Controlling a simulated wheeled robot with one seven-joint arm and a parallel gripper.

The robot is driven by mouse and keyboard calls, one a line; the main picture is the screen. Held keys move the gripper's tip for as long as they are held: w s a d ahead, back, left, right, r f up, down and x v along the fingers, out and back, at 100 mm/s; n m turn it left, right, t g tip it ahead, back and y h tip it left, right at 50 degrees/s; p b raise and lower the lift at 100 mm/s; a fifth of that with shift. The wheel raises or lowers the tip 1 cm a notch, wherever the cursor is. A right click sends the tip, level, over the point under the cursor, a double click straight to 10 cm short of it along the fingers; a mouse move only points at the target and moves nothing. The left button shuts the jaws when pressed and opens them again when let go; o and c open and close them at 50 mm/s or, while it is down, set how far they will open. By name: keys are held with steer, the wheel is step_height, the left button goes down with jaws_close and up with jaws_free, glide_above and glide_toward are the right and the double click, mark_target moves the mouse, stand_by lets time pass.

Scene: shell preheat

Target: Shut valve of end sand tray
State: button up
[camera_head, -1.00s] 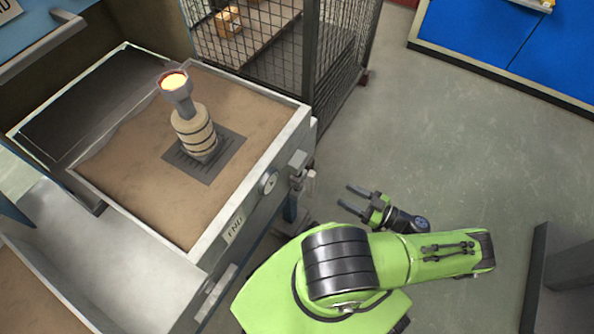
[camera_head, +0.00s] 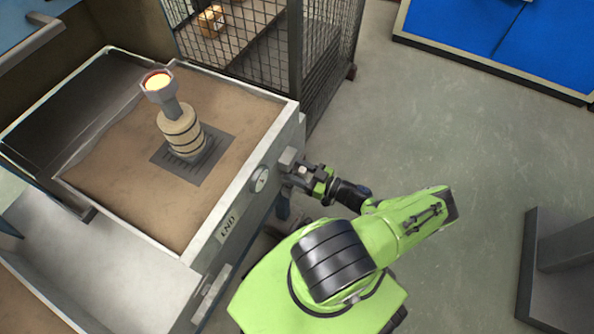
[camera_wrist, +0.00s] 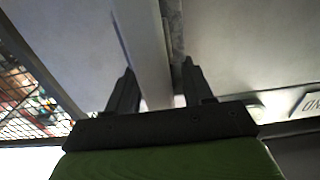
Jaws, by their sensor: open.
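The end sand tray (camera_head: 285,135) is a pale metal tray full of brown sand, with an END label (camera_head: 228,224) on its front wall. Its valve (camera_head: 288,158) shows as a small grey fitting near the tray's right corner, beside a round gauge (camera_head: 260,178). My gripper (camera_head: 300,173) is open at the valve, its fingers pointing left toward the tray wall. The fingers partly hide the valve's handle, and I cannot tell whether they touch it. In the wrist view my gripper (camera_wrist: 157,80) has its fingers apart, with grey metal between and beyond them.
A shell mould (camera_head: 181,130) with a glowing cup on top stands on a dark grate in the sand. A wire mesh cage (camera_head: 325,60) stands behind the tray's right corner. Blue panels (camera_head: 470,30) lie at the upper right.

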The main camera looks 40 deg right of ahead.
jaws_close()
